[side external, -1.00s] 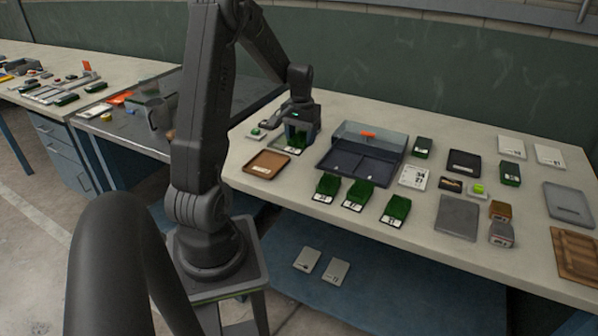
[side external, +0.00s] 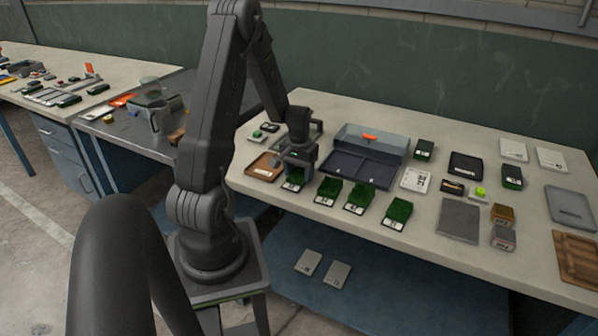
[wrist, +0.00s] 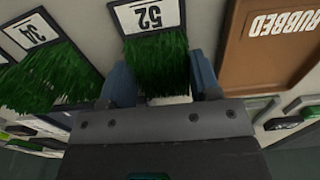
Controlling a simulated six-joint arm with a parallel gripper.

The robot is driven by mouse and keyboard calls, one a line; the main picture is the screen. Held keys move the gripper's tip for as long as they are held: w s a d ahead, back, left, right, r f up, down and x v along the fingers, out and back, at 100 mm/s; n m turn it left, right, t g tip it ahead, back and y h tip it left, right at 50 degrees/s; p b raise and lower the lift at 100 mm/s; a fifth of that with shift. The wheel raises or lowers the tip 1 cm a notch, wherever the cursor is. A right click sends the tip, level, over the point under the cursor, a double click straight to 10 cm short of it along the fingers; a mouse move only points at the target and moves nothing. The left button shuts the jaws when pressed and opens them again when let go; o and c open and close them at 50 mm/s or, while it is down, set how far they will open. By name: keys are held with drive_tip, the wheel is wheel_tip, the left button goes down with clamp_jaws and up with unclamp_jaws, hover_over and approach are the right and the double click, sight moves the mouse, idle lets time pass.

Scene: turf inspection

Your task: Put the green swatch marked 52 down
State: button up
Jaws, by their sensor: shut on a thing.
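The green swatch marked 52 (wrist: 155,55) is between the blue fingers of my gripper (wrist: 157,85) in the wrist view, its white number label facing away from the palm. In the side view my gripper (side external: 297,172) is low over the bench, shut on this swatch (side external: 292,185), at the left end of a row of green swatches. I cannot tell whether the swatch touches the bench. The swatch marked 34 (wrist: 45,70) lies beside it in the wrist view, with a gap between them.
The brown tray marked RUBBED (wrist: 275,45) is close on the other side; it also shows in the side view (side external: 256,172). Other row swatches (side external: 358,194) stand to the right. A dark blue divided tray (side external: 350,170) lies behind them. The bench front edge is near.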

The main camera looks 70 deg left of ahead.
sight(299, 173)
drive_tip(key=o, duration=0.9)
drive_tip(key=shift+f, duration=0.1)
wheel_tip(299, 173, up, 11)
drive_tip(key=w+d+r+m+t, duration=0.1)
drive_tip(key=w+d+r+m, duration=0.15)
drive_tip(key=d+r, duration=0.55)
drive_tip(key=s+d+r+m+t, duration=0.1)
drive_tip(key=s+d+m, duration=0.1)
drive_tip(key=d, duration=0.5)
drive_tip(key=s+d+r+m+t, duration=0.2)
drive_tip(key=s+d, duration=0.1)
drive_tip(key=d, duration=0.5)
drive_tip(key=s+d+r+m+t, duration=0.1)
drive_tip(key=s+d+r+m, duration=0.1)
drive_tip(key=d, duration=0.6)
drive_tip(key=shift+s+d+r+m+t, duration=0.15)
drive_tip(key=shift+s+m+t, duration=0.15)
drive_tip(key=shift+s, duration=0.15)
